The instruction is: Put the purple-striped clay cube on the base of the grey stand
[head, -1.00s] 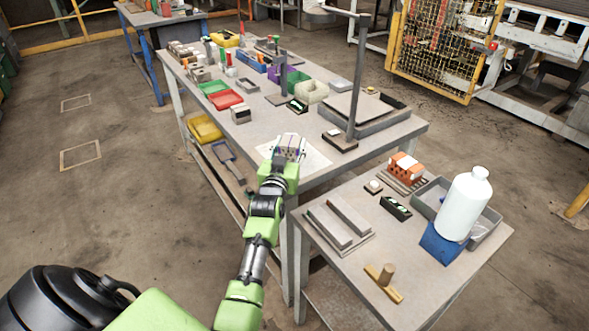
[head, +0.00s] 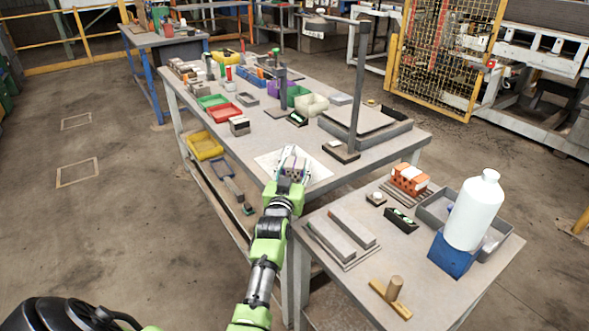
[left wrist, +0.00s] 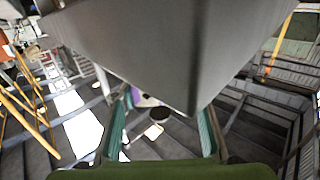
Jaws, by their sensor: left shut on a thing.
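My left gripper (head: 291,166) is shut on the purple-striped clay cube (head: 292,161), over the front part of the long table. The cube is greyish with purple marks, and the fingers partly cover it. In the left wrist view the fingers (left wrist: 165,128) show on both sides, with a small purple patch between them. A large grey surface fills the upper middle there; I cannot tell what it is. A grey stand (head: 357,90) with a tall post and a flat dark base (head: 341,151) stands to the right of the gripper, apart from it. A small pale thing shows on the base.
A white sheet (head: 263,160) lies under the gripper. A wide grey tray (head: 390,137) stands behind the stand. Coloured bins, including a red one (head: 225,113), crowd the far left. A nearer table (head: 345,285) holds a white bottle (head: 474,210) and bricks.

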